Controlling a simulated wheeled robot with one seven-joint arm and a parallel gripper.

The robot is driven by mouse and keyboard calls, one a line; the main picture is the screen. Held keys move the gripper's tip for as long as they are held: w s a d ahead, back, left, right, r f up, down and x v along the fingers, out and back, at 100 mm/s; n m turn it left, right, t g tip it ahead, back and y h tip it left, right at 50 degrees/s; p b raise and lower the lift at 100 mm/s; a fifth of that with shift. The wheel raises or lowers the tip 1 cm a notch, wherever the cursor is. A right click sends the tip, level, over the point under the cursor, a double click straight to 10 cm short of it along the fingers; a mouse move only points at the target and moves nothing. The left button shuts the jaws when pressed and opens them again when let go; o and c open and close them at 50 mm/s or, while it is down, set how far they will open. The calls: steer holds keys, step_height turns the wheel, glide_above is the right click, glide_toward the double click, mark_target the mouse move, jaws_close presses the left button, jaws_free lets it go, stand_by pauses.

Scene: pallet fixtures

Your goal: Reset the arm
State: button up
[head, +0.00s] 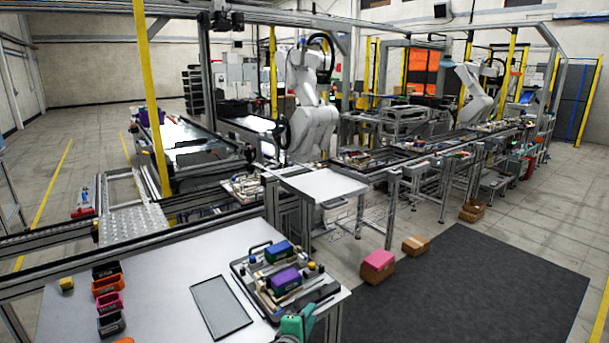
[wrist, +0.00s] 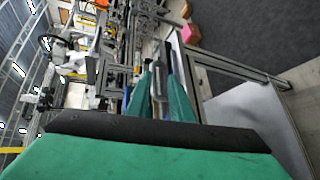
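My green gripper (head: 297,326) shows at the bottom edge of the head view, by the front right corner of the white table (head: 160,275). Most of my arm is out of that view. In the wrist view, its two green fingers (wrist: 161,95) stand apart with a narrow gap between them. No held object can be made out there. The gripper looks empty and a little open.
A pallet fixture (head: 318,291) with blue and purple blocks sits close to my gripper. A dark-rimmed tray (head: 221,307) and several small bins (head: 109,302) lie to the left. Boxes (head: 378,266) stand on the floor by a dark mat (head: 470,290).

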steer(key=s+a+f+m+y, duration=0.2)
steer(key=s+a+f+m, duration=0.15)
steer(key=s+f, duration=0.75)
steer(key=s+a+f+m+y, duration=0.35)
steer(key=s+f, duration=0.35)
steer(key=s, duration=0.8)
steer(key=s+d+r+m, duration=0.2)
steer(key=s+r+m, duration=0.1)
steer(key=s, duration=0.6)
steer(key=s+d+r+m+t, duration=0.1)
steer(key=s+r+m, duration=0.2)
steer(key=s, duration=0.6)
steer(key=s+d+r+m, duration=0.2)
steer(key=s+r+m, duration=0.1)
steer(key=s, duration=0.7)
steer(key=shift+d+t, duration=0.3)
steer(key=shift+t, duration=0.1)
steer(key=shift+h, duration=0.25)
steer(key=shift+o, duration=1.4)
steer(key=shift+w, duration=0.1)
